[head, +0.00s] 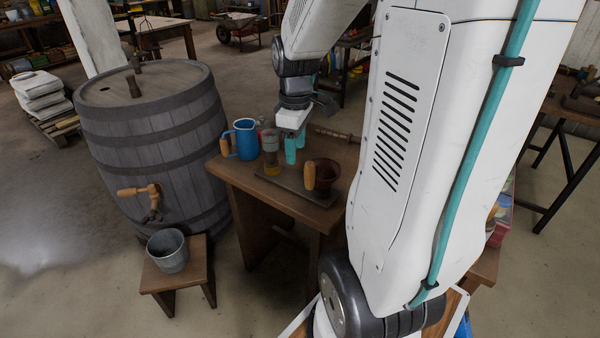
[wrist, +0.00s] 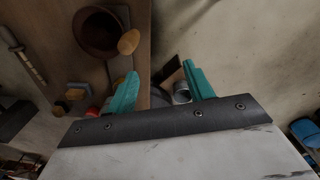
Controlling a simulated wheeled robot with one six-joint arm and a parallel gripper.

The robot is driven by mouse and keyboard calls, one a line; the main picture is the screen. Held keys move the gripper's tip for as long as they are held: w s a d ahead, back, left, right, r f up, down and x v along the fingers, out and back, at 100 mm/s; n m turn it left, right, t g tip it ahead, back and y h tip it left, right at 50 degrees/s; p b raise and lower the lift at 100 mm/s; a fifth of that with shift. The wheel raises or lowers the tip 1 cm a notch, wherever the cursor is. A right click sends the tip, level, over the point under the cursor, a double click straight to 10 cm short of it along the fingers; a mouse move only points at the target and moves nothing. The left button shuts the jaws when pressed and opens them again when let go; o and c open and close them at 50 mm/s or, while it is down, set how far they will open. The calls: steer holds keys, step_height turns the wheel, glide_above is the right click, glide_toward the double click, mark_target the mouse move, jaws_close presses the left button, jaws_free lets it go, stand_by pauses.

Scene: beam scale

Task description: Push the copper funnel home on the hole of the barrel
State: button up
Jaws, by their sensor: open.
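The copper funnel (head: 327,172) appears as a dark reddish-brown bowl with an upright wooden handle (head: 309,177), on a dark board on the small table. It also shows in the wrist view (wrist: 92,36) at the upper left, its handle toward the fingers. The grey barrel (head: 150,120) stands at the left, apart from the funnel. My gripper (head: 299,146) is open, teal fingers pointing down, behind the funnel. In the wrist view my gripper (wrist: 160,88) holds nothing.
A wooden tap (head: 140,191) juts from the barrel above a metal bucket (head: 168,252) on a stool (head: 198,272).

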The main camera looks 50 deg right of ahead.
steer(key=n, duration=0.1)
glide_above(311, 172)
steer(key=w, duration=0.1)
steer(key=f, duration=0.4)
steer(key=shift+w+d, duration=0.1)
steer(key=shift+d, duration=0.2)
steer(key=shift+d+f, duration=0.15)
steer(key=shift+f, duration=0.3)
step_height(311, 172, down, 7)
steer(key=shift+d+f, duration=0.1)
jaws_close()
